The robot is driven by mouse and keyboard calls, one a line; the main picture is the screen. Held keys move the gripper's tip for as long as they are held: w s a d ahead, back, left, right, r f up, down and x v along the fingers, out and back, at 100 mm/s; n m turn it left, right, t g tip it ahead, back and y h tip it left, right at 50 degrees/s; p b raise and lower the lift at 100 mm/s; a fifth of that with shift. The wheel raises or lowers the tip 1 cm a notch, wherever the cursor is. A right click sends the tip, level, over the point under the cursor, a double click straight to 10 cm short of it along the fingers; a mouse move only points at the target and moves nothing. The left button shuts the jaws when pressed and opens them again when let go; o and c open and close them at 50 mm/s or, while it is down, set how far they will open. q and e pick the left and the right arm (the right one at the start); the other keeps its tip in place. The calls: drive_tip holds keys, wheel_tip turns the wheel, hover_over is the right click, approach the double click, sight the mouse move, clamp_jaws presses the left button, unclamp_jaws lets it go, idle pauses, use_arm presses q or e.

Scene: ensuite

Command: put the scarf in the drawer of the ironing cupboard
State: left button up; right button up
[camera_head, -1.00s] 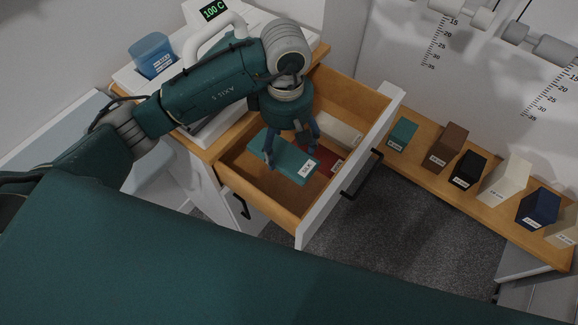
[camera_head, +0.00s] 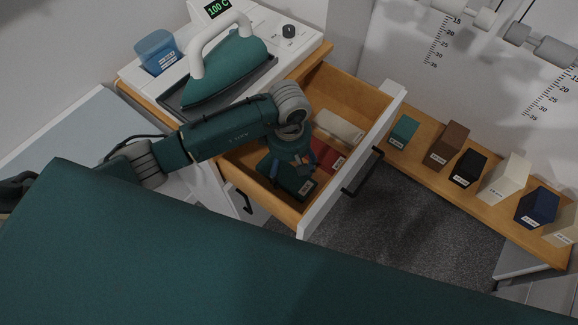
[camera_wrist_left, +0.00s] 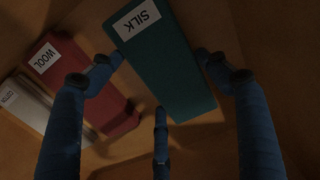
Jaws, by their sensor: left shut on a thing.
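The teal scarf labelled SILK (camera_head: 297,184) is a folded block low inside the open drawer (camera_head: 345,92) of the ironing cupboard. It also shows in the left wrist view (camera_wrist_left: 172,70), between my fingers. My left gripper (camera_head: 290,168) reaches down into the drawer and is shut on the scarf. Whether the scarf touches the drawer floor I cannot tell. A red folded piece labelled WOOL (camera_wrist_left: 85,88) and a pale one labelled COTTON (camera_head: 340,127) lie beside it in the drawer. My right gripper is not in view.
A teal iron (camera_head: 228,68) stands on the cupboard top, with a blue cup (camera_head: 156,50) near it. The drawer's white front has a black handle (camera_head: 362,172). Several labelled blocks line a wooden shelf (camera_head: 420,177) at right. Grey carpet lies below.

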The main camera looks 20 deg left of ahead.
sight(289, 171)
use_arm(q)
drive_tip(key=shift+f, duration=0.2)
drive_tip(key=o, duration=1.2)
drive_tip(key=shift+r, duration=0.1)
drive_tip(key=shift+r, duration=0.6)
wheel_tip(289, 171, up, 11)
drive_tip(key=shift+r+b, duration=0.1)
drive_tip(key=shift+b, duration=0.95)
